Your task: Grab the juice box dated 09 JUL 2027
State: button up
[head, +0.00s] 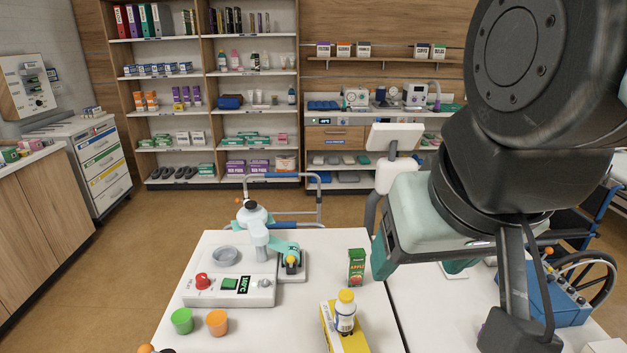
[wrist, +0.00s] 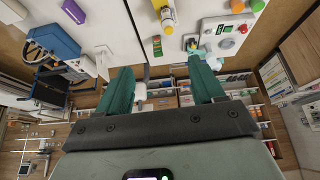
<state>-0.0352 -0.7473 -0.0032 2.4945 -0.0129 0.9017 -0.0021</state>
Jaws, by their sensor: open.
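A small green juice box (head: 356,267) with a red apple label stands upright near the right edge of the white table (head: 215,250). Its date is too small to read. It also shows as a small green and red box in the wrist view (wrist: 157,46), above the gap between the fingers. My gripper (wrist: 161,76) is open, with two teal fingers apart and nothing between them. In the head view my gripper (head: 418,268) hangs to the right of the juice box, apart from it, over the seam between two tabletops.
A white bottle with a yellow cap (head: 345,312) stands by a yellow box (head: 331,330) in front of the juice box. A blue case (head: 552,298) is right.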

dwell(0.3)
jog(key=shift+o, duration=1.2)
